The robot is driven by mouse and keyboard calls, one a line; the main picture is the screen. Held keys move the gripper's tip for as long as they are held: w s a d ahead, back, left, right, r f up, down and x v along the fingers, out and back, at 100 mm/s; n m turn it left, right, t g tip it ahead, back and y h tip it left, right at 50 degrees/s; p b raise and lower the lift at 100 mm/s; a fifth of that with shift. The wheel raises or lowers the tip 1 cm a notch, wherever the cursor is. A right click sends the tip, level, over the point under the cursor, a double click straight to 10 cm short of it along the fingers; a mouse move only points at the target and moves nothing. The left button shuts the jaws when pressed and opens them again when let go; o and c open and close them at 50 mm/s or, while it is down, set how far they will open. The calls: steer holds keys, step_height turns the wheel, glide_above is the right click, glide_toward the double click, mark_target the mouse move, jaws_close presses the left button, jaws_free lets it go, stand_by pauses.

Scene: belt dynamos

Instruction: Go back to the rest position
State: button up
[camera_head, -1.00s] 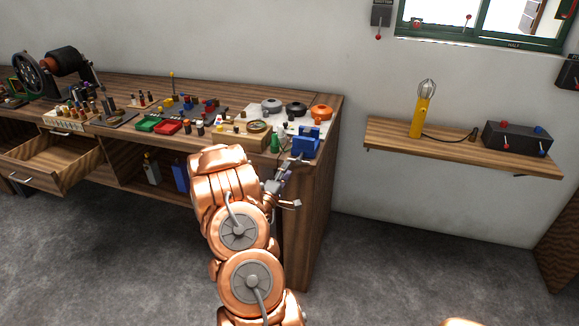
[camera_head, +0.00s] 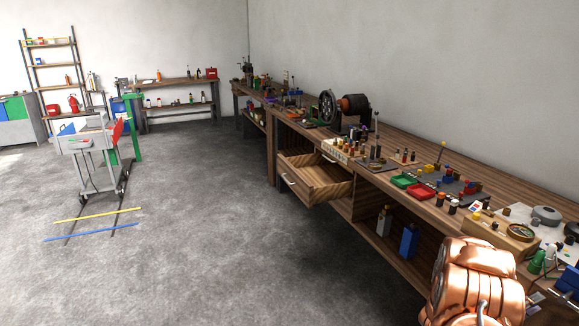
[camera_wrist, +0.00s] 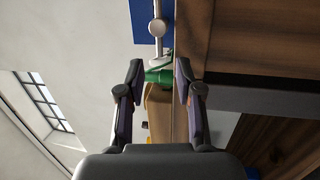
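My gripper (camera_wrist: 158,78) is open in the wrist view, its two dark fingers well apart. A green thing (camera_wrist: 157,76) shows between the fingertips, seemingly beyond them; I see no finger closed on it. A metal rod with a ball and a blue part (camera_wrist: 140,22) lie further on. In the head view my copper arm fills the lower right corner, beside the right end of the workbench (camera_head: 388,180). A small green bottle (camera_head: 538,263) and a blue vise (camera_head: 570,280) stand on the bench there.
An open drawer (camera_head: 315,180) juts from the bench. Coloured trays, a dynamo machine (camera_head: 345,105) and small parts crowd its top. A grey cart (camera_head: 90,145), shelves (camera_head: 55,75) and a back bench (camera_head: 175,82) stand at the left.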

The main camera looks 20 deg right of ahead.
steer(key=w+a+m+t+y, duration=0.1)
steer(key=w+a+t+y, duration=0.25)
steer(key=w+a, duration=0.5)
steer(key=w+a+m+t+y, duration=0.1)
steer(key=w+a+t+y, duration=0.35)
steer(key=w, duration=0.65)
steer(key=w+a+r+y, duration=0.1)
steer(key=a+y, duration=0.2)
steer(key=a, duration=0.5)
steer(key=w+a+r+n+y, duration=0.1)
steer(key=a+r+y, duration=0.1)
steer(key=a, duration=0.6)
steer(key=w+a+r+y, duration=0.1)
steer(key=w+a+y, duration=0.15)
steer(key=a, duration=0.55)
steer(key=s+a+r+n+g+y, duration=0.1)
steer(key=s+a+r+g+y, duration=0.15)
steer(key=s+a, duration=0.55)
steer(key=s+a+r+n+g+y, duration=0.1)
steer(key=s+a+g+y, duration=0.15)
steer(key=s+a, duration=0.6)
steer(key=s+a+r+g, duration=0.2)
steer(key=s, duration=0.7)
steer(key=s+a+r+g, duration=0.1)
steer(key=s+a+g, duration=0.1)
steer(key=s, duration=0.8)
steer(key=shift+s+a+r+m, duration=0.2)
steer(key=shift+a+r+m, duration=0.1)
steer(key=shift+a+r, duration=0.15)
